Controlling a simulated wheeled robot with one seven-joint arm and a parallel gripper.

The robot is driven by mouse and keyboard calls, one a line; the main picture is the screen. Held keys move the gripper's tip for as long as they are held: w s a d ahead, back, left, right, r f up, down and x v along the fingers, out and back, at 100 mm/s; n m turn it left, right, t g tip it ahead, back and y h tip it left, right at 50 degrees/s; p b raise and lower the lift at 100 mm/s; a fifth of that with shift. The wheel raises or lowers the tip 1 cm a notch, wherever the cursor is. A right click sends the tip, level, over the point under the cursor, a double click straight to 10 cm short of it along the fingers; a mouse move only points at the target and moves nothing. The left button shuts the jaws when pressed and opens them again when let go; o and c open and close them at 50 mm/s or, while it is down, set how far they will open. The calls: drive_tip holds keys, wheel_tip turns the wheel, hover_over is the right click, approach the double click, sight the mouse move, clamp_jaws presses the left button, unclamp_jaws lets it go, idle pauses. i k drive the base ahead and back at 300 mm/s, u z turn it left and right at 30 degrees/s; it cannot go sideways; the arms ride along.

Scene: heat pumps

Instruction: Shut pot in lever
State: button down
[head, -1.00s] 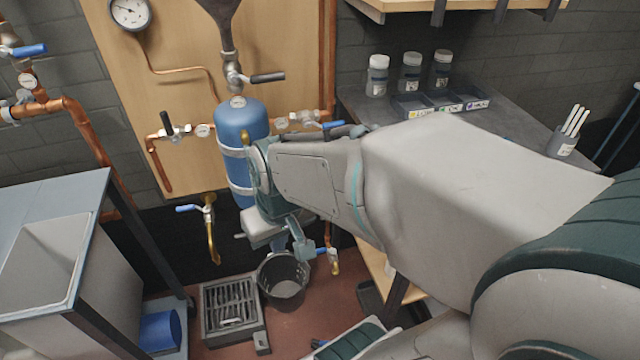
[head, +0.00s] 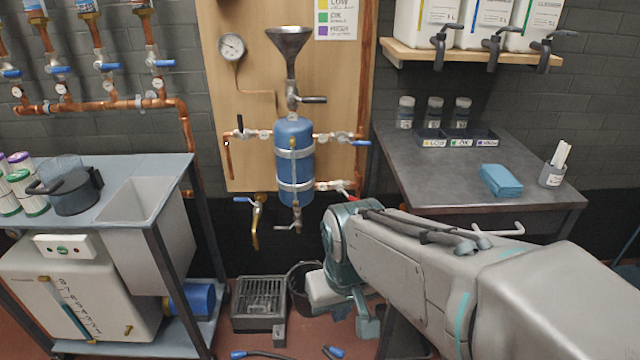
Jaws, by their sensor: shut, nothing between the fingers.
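The pot appears to be the blue tank (head: 293,165), strapped upright to a wooden board. The lower right branch has a red lever (head: 352,194), close above my arm. No label shows which is the pot in lever. My gripper (head: 356,318) is shut and empty, low in front of the bucket, apart from all levers.
A black bucket (head: 300,280) and a floor drain (head: 259,304) lie below the tank. A brass tap (head: 257,222) hangs at lower left. A cart with a sink (head: 128,200) stands left; a dark workbench (head: 430,175) stands right. Space before the tank is clear.

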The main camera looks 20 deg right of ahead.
sight(339, 189)
drive_tip(key=u, duration=0.75)
drive_tip(key=i, duration=0.85)
drive_tip(key=z, duration=1.85)
